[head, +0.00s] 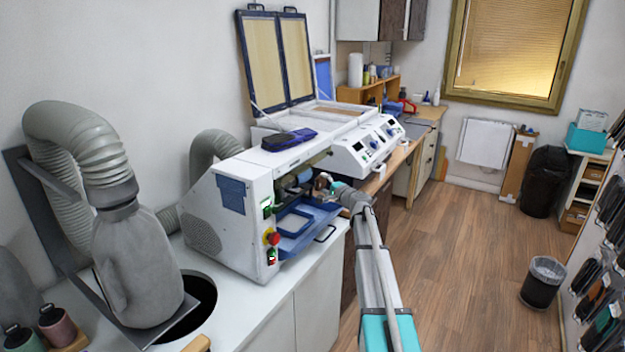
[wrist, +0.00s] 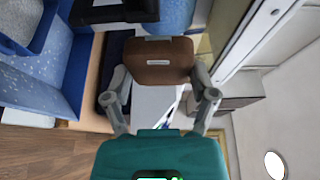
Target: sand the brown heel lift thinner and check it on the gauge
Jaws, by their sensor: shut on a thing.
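The brown heel lift (wrist: 158,66) is between the two fingers of my gripper (wrist: 160,84) in the wrist view, gripped at its sides. In the head view my gripper (head: 328,184) reaches into the open front of the white sanding machine (head: 228,215), above its blue tray (head: 297,228). The lift is too small there to make out clearly. In the wrist view a blue, rounded surface (wrist: 176,14) lies just beyond the lift; I cannot tell whether they touch. I cannot pick out the gauge in either view.
A dark blue tray-like item (head: 288,139) lies on top of the machine. A white unit with a raised framed lid (head: 277,60) stands behind it. A ducted grey bag (head: 135,265) stands at the left. The wooden floor (head: 450,265) to the right is mostly clear, with a black bin (head: 542,284).

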